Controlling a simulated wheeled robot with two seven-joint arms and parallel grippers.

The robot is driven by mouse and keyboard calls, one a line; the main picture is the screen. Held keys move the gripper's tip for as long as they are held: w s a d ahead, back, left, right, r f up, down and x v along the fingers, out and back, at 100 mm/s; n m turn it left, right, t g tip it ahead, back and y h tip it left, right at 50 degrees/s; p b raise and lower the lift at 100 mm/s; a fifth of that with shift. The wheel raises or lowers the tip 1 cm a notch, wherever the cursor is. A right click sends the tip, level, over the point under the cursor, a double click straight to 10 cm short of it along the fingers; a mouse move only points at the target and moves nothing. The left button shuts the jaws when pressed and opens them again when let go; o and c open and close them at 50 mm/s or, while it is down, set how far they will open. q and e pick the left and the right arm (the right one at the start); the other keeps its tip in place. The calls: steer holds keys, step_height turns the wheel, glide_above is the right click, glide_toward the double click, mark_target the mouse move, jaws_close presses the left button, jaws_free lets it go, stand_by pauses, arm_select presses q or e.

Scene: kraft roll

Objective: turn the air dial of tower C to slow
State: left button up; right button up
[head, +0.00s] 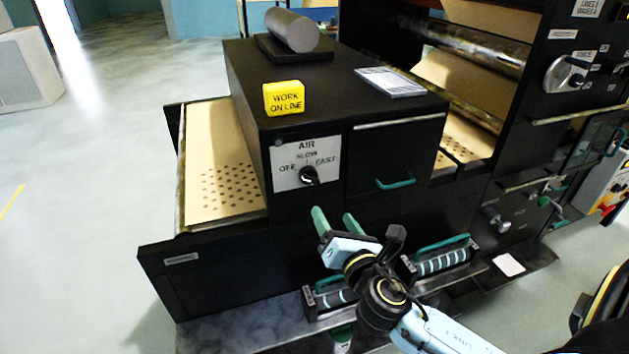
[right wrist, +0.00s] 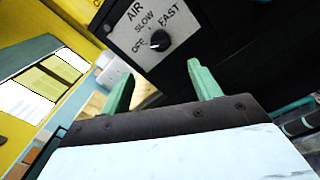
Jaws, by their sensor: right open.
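The air dial (head: 308,176) is a small black knob on a white plate (head: 290,181) marked AIR, OFF, SLOW and FAST, on the front of a black cabinet. The dial (right wrist: 160,40) also shows in the right wrist view, beyond the fingertips. A pale mark on it seems to face the OFF side, but it is too small to be sure. My right gripper (head: 333,214) is open and empty, its green fingers below and a little right of the dial, apart from it. In the right wrist view, the gripper (right wrist: 160,72) points towards the plate. My left gripper is not in view.
A yellow WORK ON LINE block (head: 284,99), a grey roll (head: 292,30) and a white pad (head: 390,82) lie on the cabinet top. A green handle (head: 396,184) sticks out right of the dial. Green-handled parts (head: 443,262) lie low beside my right arm.

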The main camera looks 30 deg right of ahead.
mark_target(313, 181)
steer(key=p+x, duration=0.1)
steer(key=x, duration=1.2)
steer(key=shift+a, duration=0.1)
steer(key=shift+c, duration=0.4)
steer(key=c, duration=0.9)
steer(key=shift+m, duration=0.4)
steer(key=m, duration=0.5)
steer(key=shift+b, duration=0.4)
steer(key=m, duration=0.6)
steer(key=shift+f, duration=0.1)
